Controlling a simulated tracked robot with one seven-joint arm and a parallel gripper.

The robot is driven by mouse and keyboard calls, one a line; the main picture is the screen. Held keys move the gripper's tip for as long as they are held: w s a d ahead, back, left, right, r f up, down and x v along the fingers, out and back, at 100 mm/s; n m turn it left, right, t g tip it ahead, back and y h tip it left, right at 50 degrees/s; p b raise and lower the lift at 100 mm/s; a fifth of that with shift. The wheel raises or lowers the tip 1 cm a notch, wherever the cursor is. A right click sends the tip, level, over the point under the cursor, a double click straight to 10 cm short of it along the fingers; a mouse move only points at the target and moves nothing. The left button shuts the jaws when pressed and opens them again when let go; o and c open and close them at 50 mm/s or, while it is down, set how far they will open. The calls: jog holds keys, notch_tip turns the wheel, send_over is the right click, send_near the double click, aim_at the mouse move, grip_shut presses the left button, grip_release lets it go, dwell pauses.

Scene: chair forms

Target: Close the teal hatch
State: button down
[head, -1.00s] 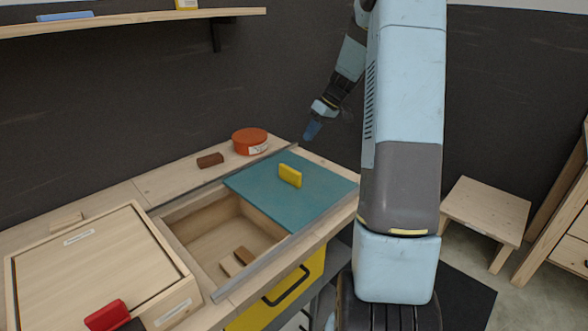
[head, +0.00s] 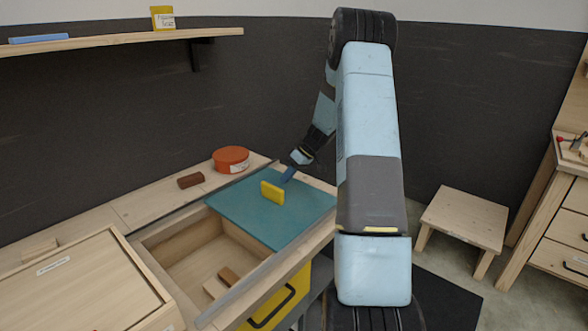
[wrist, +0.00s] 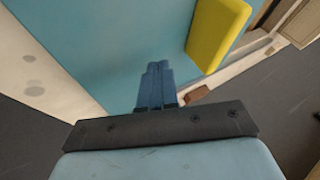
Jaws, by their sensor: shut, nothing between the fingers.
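The teal hatch (head: 285,222) is a flat sliding panel in rails on the wooden bench. It covers the right part of a compartment (head: 205,262), whose left part is uncovered. A yellow block handle (head: 272,192) stands on the hatch; it also shows at the upper right in the wrist view (wrist: 217,32). My gripper (head: 287,176) is shut and empty, with its blue fingers just behind and right of the handle in the head view. In the wrist view the shut fingers (wrist: 157,72) are over the teal surface, left of the handle. I cannot tell whether they touch anything.
A red round tin (head: 231,159) and a brown block (head: 190,181) sit behind the hatch. A closed wooden lid (head: 85,285) is at left. A stool (head: 463,217) stands at right, a shelf (head: 120,42) above.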

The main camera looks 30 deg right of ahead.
aim_at(277, 185)
jog(key=x, duration=0.2)
jog(key=shift+a+f, duration=0.1)
jog(key=shift+a, duration=0.3)
jog(key=shift+s+a, duration=0.3)
jog(key=shift+a, duration=0.2)
jog(key=shift+s+a, duration=0.25)
jog(key=shift+a, duration=0.25)
jog(key=shift+s+a, duration=0.2)
jog(key=shift+a, duration=0.3)
